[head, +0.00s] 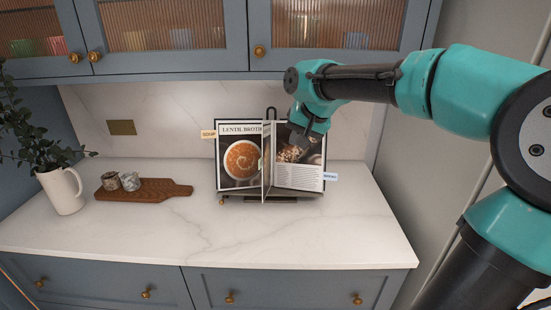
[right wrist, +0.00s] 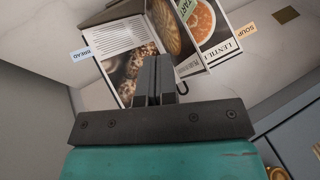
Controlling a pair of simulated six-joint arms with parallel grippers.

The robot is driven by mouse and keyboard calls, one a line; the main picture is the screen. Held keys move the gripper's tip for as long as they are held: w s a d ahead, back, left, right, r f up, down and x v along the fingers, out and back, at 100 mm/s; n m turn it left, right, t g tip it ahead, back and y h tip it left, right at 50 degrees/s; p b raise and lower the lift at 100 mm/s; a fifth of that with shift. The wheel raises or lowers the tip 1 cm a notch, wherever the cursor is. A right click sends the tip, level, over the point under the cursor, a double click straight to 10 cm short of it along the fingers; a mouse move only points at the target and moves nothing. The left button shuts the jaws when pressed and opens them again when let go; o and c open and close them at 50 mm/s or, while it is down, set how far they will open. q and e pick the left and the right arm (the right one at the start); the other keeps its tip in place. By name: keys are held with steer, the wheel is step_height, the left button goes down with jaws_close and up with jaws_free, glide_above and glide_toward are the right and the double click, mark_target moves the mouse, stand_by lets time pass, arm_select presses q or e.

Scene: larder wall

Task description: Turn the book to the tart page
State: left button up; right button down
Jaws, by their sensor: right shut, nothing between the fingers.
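The open book (head: 241,185) leans upright on a dark stand (head: 270,200) on the counter. Its left page is headed "LENTIL BROTH", shows a bowl of orange soup and has a SOUP tab. Its right page (head: 300,179) shows bread and has a blue tab, which reads BREAD (right wrist: 82,54) in the right wrist view. Between them a leaf stands out nearly edge-on; in the right wrist view this tart page (right wrist: 174,28) shows a tart and the word TART. My right gripper (head: 298,142) is shut and empty in front of the bread page; I cannot tell whether it touches.
A wooden board (head: 160,191) with two small jars lies to the left, beside a white jug (head: 62,190) with a leafy plant. Wall cabinets (head: 170,38) hang above. The counter in front of the book is clear.

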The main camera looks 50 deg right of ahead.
glide_toward(261, 166)
step_height(261, 166, down, 5)
steer(key=d, duration=0.3)
steer(key=shift+w+a+r, duration=0.1)
steer(key=shift+w+a, duration=1.1)
steer(key=shift+w, duration=0.3)
steer(key=shift+w+a, duration=0.1)
